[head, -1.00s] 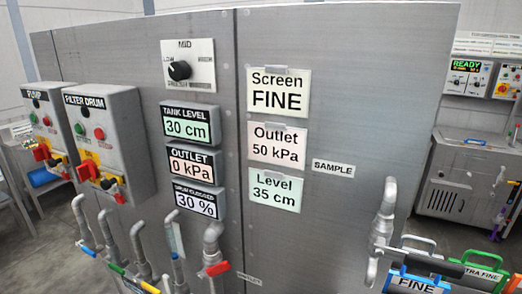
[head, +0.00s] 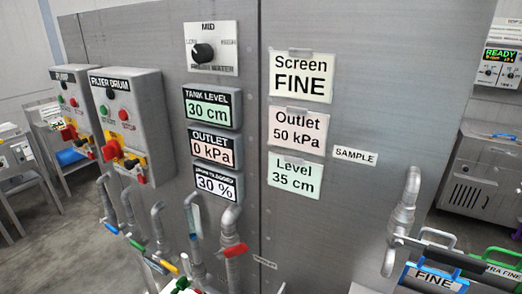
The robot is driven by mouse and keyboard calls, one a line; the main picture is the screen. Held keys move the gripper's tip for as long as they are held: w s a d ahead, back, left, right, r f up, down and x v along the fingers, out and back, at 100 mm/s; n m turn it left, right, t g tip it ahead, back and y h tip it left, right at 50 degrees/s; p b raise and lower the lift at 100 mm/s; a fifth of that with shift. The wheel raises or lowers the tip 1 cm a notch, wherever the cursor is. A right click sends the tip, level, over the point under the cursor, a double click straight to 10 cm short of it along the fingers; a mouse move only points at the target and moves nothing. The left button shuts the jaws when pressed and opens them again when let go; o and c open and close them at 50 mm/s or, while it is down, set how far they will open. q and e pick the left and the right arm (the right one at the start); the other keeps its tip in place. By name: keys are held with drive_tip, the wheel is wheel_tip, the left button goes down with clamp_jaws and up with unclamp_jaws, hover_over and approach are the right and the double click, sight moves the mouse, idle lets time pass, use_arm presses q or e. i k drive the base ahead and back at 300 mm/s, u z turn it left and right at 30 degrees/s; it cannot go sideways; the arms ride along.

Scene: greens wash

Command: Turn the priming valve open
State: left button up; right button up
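Several grey pipes with coloured lever handles stand along the panel's lower left. I see a blue handle (head: 110,228), a green handle (head: 137,245), a yellow handle (head: 165,265) and a red handle (head: 233,250). No readable label in view tells which is the priming valve. The red handle sits across a thicker bent pipe (head: 232,217), apart from any gripper. Neither of my grippers is in view.
A filter drum box (head: 126,125) and a pump box (head: 77,105) with red handles stick out at the left. The outlet display (head: 215,149) reads 0 kPa.

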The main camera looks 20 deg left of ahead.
sight(165, 263)
drive_tip(key=u, duration=0.5)
drive_tip(key=k, duration=0.6)
drive_tip(key=u, duration=1.2)
drive_tip(key=i, duration=0.95)
drive_tip(key=z, duration=1)
drive_tip(key=k, duration=0.4)
drive_tip(key=z, duration=0.4)
